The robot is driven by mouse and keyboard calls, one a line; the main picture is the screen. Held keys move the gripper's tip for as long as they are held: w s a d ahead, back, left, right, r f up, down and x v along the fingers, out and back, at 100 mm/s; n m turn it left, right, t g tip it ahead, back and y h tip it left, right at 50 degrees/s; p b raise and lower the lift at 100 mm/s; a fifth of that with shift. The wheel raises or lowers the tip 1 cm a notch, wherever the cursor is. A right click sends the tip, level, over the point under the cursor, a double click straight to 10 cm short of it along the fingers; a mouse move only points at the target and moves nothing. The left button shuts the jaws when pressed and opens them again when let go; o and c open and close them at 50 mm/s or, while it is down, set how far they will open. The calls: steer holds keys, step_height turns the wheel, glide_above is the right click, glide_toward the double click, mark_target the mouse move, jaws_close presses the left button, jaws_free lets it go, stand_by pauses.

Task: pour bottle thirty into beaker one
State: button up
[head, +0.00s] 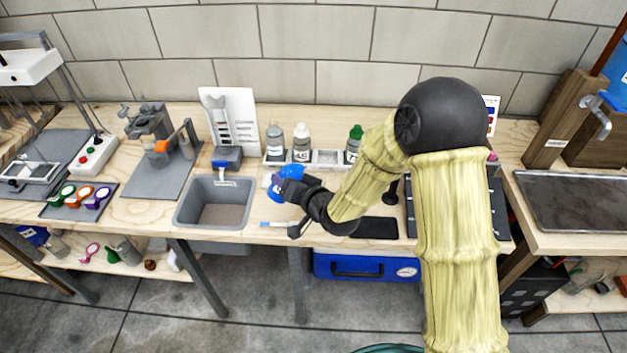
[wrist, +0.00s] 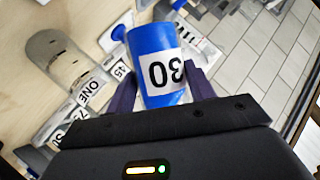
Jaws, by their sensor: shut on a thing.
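Bottle thirty (wrist: 155,55) is blue with a white label reading 30, upside down in the wrist view. My gripper (wrist: 164,88) is shut on it, with a dark purple finger on each side. In the head view, the blue bottle (head: 287,188) is above the bench, just right of the grey sink, at the end of my gripper (head: 292,191). I cannot tell whether that shape is beaker one. The bottle's contents are hidden.
Behind the held bottle, a rack (head: 327,158) holds a grey bottle (head: 274,143), a white bottle marked 45 (head: 302,145) and a green-capped bottle (head: 355,143). A sink (head: 214,188) lies left. A brush (head: 278,225) lies near the front edge. My arm hides the bench at right.

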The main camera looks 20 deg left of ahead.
steer(key=shift+f+m+g+y+p, duration=0.3)
steer(key=shift+m+y, duration=0.1)
steer(key=shift+m, duration=0.2)
stand_by(1.6)
steer(key=shift+s+a+f+m+g+y, duration=0.15)
steer(key=shift+f+m+y, duration=0.15)
steer(key=shift+m, duration=0.25)
steer(key=shift+a+f+m+g+y, duration=0.1)
steer(key=shift+f+m+g+y, duration=0.05)
steer(key=shift+m+y, duration=0.35)
stand_by(3.6)
steer(key=shift+r+m+p, duration=0.2)
steer(key=shift+m+p, duration=0.15)
steer(key=shift+p, duration=0.2)
stand_by(0.6)
